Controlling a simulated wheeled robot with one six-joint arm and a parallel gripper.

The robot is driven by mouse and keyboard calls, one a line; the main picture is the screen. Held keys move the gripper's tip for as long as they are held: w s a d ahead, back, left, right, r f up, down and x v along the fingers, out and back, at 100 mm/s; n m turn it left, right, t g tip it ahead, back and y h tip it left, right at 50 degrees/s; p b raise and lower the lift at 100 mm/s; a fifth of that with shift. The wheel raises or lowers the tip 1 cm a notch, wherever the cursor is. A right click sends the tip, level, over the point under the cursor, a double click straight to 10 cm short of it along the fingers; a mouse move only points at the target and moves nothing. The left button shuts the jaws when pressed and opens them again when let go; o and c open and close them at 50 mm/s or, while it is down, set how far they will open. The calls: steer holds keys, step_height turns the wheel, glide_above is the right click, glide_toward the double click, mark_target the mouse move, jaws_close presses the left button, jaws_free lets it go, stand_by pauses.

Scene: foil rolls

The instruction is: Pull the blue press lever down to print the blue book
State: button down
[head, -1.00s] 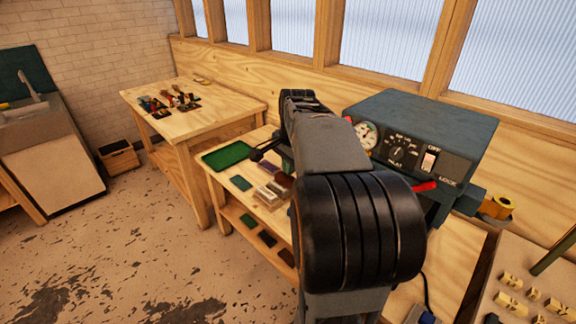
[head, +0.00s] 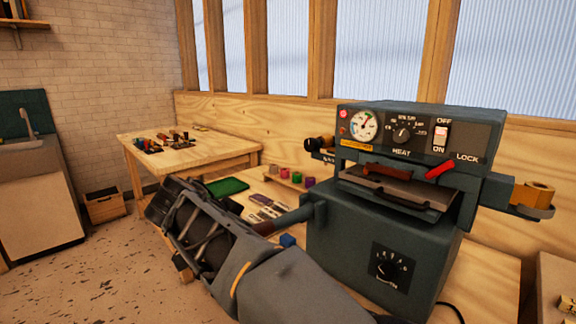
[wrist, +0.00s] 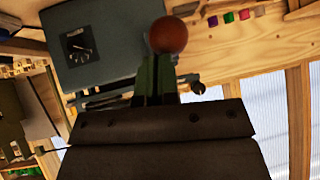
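The blue-grey press (head: 375,240) stands on the wooden bench at right in the head view; it also shows upside down in the wrist view (wrist: 105,45). In the wrist view a round reddish-brown knob (wrist: 168,35) lies just past the tips of my gripper (wrist: 157,75). The fingers look close together, but the knob hides whether they touch it. My arm hides the gripper in the head view. A flat reddish-brown piece (head: 387,172) lies in the press opening. I cannot make out a blue book.
A small blue block (head: 287,240) lies beside the lever. Coloured rolls (head: 283,176) and a green tray (head: 228,186) stand behind on the bench. An orange roll (head: 535,193) sits on a holder at right. Another table (head: 185,155) stands at back left.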

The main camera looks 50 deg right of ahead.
steer(key=shift+s+a+f+b, duration=0.1)
steer(key=shift+a+f+b, duration=0.1)
steer(key=shift+f+b, duration=1.45)
steer(key=shift+f, duration=0.25)
steer(key=shift+r, duration=0.1)
stand_by(0.4)
steer(key=s+d+r+p+v, duration=0.1)
steer(key=p+v, duration=0.2)
steer(key=v, duration=1)
steer(key=shift+s+d+r+p, duration=0.15)
steer(key=shift+s+r+p, duration=0.05)
steer(key=shift+r+p, duration=0.15)
stand_by(0.9)
